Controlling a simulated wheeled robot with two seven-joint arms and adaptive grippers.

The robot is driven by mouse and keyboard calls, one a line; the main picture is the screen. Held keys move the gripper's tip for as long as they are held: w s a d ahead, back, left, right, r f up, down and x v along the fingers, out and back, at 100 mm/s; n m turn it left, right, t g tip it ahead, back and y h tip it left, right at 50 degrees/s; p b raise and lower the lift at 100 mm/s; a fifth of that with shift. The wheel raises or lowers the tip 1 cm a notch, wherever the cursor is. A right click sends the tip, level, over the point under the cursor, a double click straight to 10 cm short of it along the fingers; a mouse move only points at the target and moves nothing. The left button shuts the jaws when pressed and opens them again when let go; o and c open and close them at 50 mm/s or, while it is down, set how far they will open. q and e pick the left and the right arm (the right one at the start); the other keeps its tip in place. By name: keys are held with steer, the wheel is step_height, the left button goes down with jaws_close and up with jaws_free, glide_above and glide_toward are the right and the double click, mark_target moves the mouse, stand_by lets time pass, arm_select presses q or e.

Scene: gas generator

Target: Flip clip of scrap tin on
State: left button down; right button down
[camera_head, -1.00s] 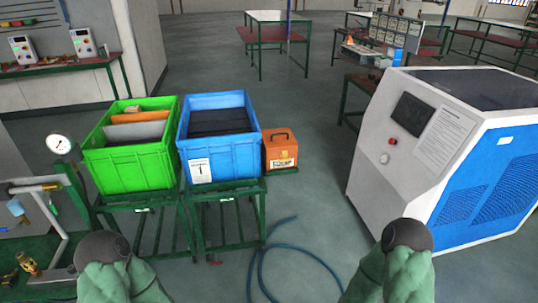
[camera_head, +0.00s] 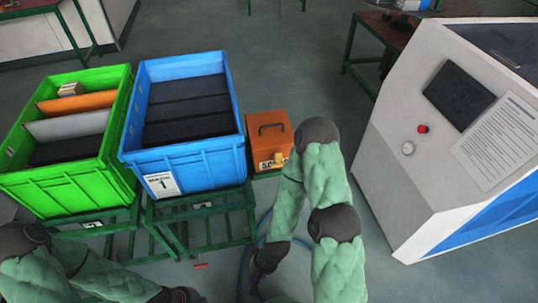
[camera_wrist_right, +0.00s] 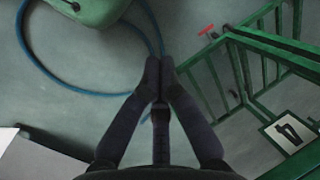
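The scrap tin (camera_head: 260,135) is an orange-brown box with a dark top handle, just right of the blue crate in the head view. A yellow clip (camera_head: 281,158) shows on its front, beside a partly hidden label; I cannot tell its exact position. My right forearm covers the tin's right edge. My right gripper (camera_head: 256,285) hangs below and in front of the tin, apart from it. In the right wrist view its fingertips (camera_wrist_right: 159,68) are together with nothing between them. My left gripper (camera_head: 180,296) is at the bottom edge, mostly cut off.
A blue crate (camera_head: 188,158) and a green crate (camera_head: 72,182) stand on green metal frames left of the tin. A white and blue machine (camera_head: 405,185) stands at right. A blue hose (camera_wrist_right: 62,87) lies on the floor below. Floor behind the tin is clear.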

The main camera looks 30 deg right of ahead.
arm_select(q)
steer(key=shift+w, duration=0.2)
arm_select(e)
steer(key=shift+w, duration=0.25)
arm_select(q)
steer(key=shift+f+b, duration=0.3)
steer(key=shift+f, duration=0.05)
arm_select(e)
steer(key=w+d+r+n+t+h, duration=0.2)
steer(key=d+r+n, duration=0.4)
steer(key=n, duration=0.6)
steer(key=w+d+r+n+t+h, duration=0.2)
steer(key=w+d+r+n+t, duration=0.2)
steer(key=w+d+r+n, duration=0.3)
steer(key=w+d+r+n+t+h, duration=0.2)
steer(key=w+d+r+n, duration=0.3)
steer(key=n, duration=1.1)
step_height(320, 180, up, 3)
steer(key=shift+w+d+f+n+t, duration=0.15)
steer(key=shift+d+n+t, duration=0.25)
steer(key=shift+d+t, duration=0.65)
